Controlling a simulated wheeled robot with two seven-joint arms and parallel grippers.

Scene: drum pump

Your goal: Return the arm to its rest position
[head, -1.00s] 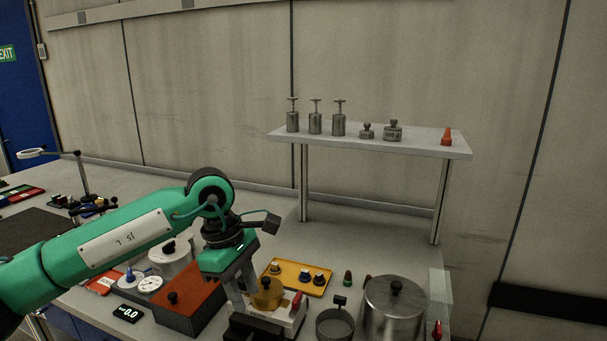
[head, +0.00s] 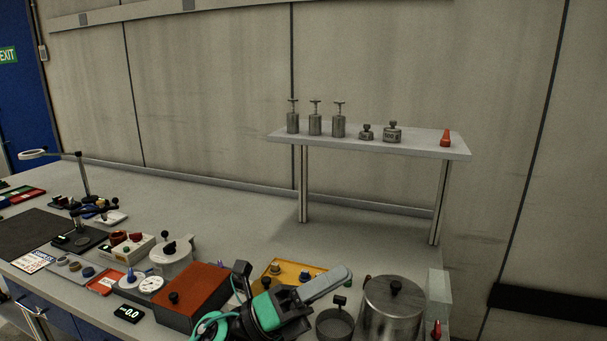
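My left gripper (head: 328,284) is low in the middle of the head view, pointing up and right above the bench front. I see its grey part edge-on, so its opening cannot be told; I make out nothing held in it. My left wrist and arm cover the white-based unit with the brass-coloured top. My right gripper is not in view.
A raised shelf (head: 370,144) holds weights and a red cone. The bench's back middle is clear.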

